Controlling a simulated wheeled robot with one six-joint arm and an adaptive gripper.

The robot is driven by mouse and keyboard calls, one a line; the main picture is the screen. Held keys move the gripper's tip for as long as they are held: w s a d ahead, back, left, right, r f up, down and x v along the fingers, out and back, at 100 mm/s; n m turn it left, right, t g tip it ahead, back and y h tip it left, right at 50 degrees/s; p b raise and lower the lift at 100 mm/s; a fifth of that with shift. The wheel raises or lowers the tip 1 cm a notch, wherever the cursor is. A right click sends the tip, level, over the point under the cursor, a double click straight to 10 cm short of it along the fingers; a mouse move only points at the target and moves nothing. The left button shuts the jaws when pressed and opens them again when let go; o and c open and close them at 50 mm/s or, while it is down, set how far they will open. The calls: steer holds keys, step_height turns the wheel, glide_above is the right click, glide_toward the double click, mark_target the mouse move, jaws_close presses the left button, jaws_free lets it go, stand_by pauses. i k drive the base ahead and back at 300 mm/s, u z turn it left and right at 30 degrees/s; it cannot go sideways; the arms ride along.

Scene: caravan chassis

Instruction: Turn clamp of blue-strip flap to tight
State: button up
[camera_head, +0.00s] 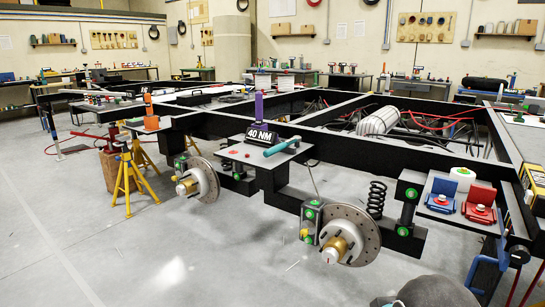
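A blue flap-like part (445,187) stands at the right on a grey plate fixed to the black chassis frame. In front of it is a small pale knob with a red top (441,199), which may be its clamp. A red twin (481,194) with a similar knob (480,208) stands just to its right. The knobs are too small to tell whether they are tight or loose. Another blue part (488,262) hangs lower on the frame at the right edge. My gripper is not in view; a dark grey rounded shape at the bottom edge may be part of my arm.
Brake discs (350,234) and a black coil spring (376,199) hang below the frame. A teal-handled tool (281,146) lies by a "40 NM" sign (261,134). A white roll (462,177) stands behind the flaps. Yellow stands (128,178) are at left. The front-left floor is clear.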

mark_target(520, 254)
steer(key=u, duration=0.4)
steer(key=k, duration=0.2)
steer(key=z, duration=1.6)
